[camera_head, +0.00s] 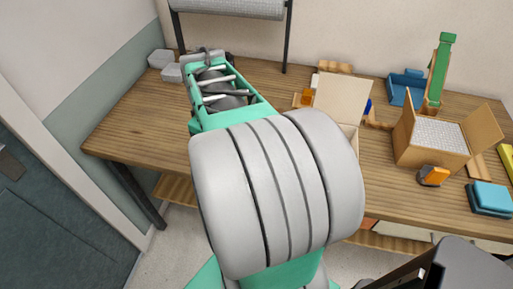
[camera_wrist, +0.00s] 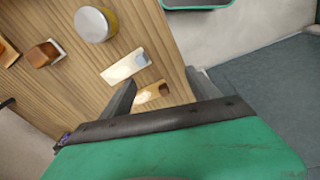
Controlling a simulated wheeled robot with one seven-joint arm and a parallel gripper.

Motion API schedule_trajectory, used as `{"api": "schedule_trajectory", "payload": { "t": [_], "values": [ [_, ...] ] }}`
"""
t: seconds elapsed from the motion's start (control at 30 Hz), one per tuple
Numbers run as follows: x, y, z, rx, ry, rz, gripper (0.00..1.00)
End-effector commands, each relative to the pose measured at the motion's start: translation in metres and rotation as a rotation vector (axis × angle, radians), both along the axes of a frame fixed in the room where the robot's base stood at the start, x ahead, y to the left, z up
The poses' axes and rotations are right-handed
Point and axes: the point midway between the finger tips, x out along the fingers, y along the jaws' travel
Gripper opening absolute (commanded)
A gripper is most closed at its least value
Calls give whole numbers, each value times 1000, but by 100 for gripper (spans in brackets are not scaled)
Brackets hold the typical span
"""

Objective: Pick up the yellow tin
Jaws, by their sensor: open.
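In the wrist view a short round tin (camera_wrist: 96,24) with a grey lid and a yellow side stands on a wooden surface, upper left of the fingers. My gripper (camera_wrist: 161,79) is open, its two dark fingers apart, and the tin is outside them. A pale flat piece (camera_wrist: 125,66) and a gold-brown piece (camera_wrist: 151,93) lie near the fingertips. Contact with these cannot be told. I cannot make out the tin in the head view, where my arm covers the middle.
An orange-brown block (camera_wrist: 43,54) lies left of the tin. The wood ends at a right-hand edge, with floor beyond. In the head view the wooden table (camera_head: 130,122) holds an open box (camera_head: 437,134), a blue block (camera_head: 489,197) and a green upright piece (camera_head: 440,72).

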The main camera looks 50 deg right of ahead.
Motion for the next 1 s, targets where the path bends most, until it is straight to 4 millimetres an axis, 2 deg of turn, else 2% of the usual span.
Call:
{"api": "schedule_trajectory", "payload": {
  "t": [0.03,0.1,0.2,0.23,0.33,0.57,0.73,0.83,1.0],
  "values": [
    [-15,-37,-3,13,37,8,76],
    [-34,-76,-9,30,69,51,81],
    [-59,-111,-15,51,93,96,81],
    [-64,-117,-17,55,97,105,81],
    [-71,-125,-25,63,102,122,81],
    [-72,-123,-57,63,102,122,81],
    [-72,-121,-88,64,103,121,81],
    [-72,-122,-96,59,101,121,81],
    [-72,-122,-97,59,100,121,81]
  ]
}}
